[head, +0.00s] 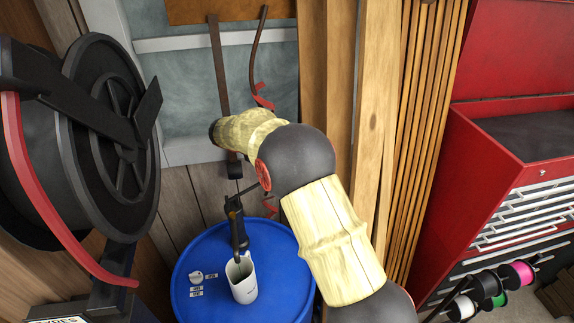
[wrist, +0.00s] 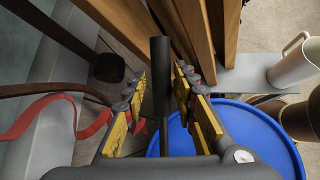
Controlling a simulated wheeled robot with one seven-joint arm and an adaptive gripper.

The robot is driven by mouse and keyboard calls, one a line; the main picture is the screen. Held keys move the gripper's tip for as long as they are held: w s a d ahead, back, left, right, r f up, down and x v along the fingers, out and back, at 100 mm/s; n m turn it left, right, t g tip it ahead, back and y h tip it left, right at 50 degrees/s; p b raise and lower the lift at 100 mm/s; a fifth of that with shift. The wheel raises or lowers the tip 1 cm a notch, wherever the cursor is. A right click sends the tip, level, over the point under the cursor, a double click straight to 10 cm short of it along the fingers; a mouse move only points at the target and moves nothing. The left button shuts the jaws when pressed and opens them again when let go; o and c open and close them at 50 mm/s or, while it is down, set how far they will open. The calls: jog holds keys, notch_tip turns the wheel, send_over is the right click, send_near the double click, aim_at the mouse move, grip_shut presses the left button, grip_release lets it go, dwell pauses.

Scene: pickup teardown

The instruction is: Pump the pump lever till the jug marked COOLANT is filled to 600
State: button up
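A white jug (head: 243,281) stands on the blue drum, below the spout of the dark pump (head: 238,222). Its marking and fill level are too small to read, and its inside looks dark. In the head view my arm hides my gripper and most of the pump lever.
The blue drum (head: 190,262) is under the pump. A large black reel (head: 90,140) with a red hose stands at left. Wooden planks (head: 375,100) lean behind my arm. A red tool cabinet (head: 500,170) and coloured spools (head: 492,287) are at right.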

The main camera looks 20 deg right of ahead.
jog(key=shift+o, duration=0.9)
jog(key=shift+s, duration=0.1)
jog(key=v, duration=1.2)
